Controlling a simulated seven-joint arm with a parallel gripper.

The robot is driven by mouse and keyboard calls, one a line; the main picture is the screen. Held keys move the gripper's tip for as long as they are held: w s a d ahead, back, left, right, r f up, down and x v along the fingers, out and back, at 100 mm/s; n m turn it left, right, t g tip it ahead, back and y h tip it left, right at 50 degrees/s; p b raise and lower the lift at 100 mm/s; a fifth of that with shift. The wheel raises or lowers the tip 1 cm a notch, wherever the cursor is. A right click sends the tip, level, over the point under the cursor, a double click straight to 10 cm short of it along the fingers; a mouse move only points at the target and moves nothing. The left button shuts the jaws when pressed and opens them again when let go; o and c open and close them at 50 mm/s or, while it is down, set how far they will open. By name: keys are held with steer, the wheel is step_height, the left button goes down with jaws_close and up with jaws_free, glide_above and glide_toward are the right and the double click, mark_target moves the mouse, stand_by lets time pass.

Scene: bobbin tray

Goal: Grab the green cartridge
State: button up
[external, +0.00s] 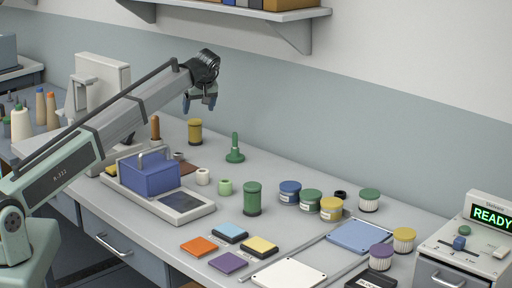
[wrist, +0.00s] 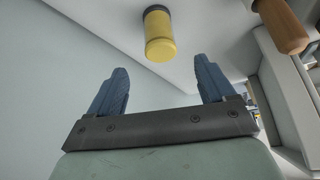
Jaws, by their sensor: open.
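The green cartridge (external: 252,199) is a dark green cylinder with wider end caps. It stands upright near the middle of the bench in the external view. My gripper (external: 199,105) hangs in the air behind and left of it, well above the bench. In the wrist view my gripper (wrist: 160,68) has its two blue fingers wide apart with nothing between them. A yellow cartridge (wrist: 160,37) of like shape shows beyond the fingers, apart from them; it also stands in the external view (external: 195,132). The green cartridge does not show in the wrist view.
A green-handled stamp (external: 235,149) and a small light green spool (external: 225,187) stand near the green cartridge. Left is a blue box (external: 149,174) on a grey device. Right are several lidded jars, including a blue-lidded one (external: 290,192). Flat coloured pads (external: 200,246) lie in front.

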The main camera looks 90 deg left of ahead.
steer(key=w+d+r+m+t, duration=0.1)
steer(key=w+d+r+m, duration=0.1)
steer(key=w+d, duration=0.85)
steer(key=r+m+t+h, duration=0.2)
steer(key=m+t, duration=0.3)
steer(key=m, duration=0.3)
glide_above(252, 196)
steer(key=s+a, duration=0.4)
steer(key=a, duration=0.1)
steer(key=s+d+f+m+h, duration=0.1)
steer(key=d+f+m+h, duration=0.1)
steer(key=d+m, duration=0.2)
steer(key=shift+w+a+f+m, duration=0.25)
steer(key=shift+w+f+m, duration=0.6)
steer(key=shift+f, duration=1.25)
steer(key=shift+w+a+f+m, duration=0.25)
steer(key=shift+w+f+m, duration=0.55)
steer(key=shift+f, duration=1.25)
steer(key=shift+w+a+f+m, duration=0.25)
steer(key=shift+w+f+m, duration=0.6)
steer(key=shift+f, duration=1.25)
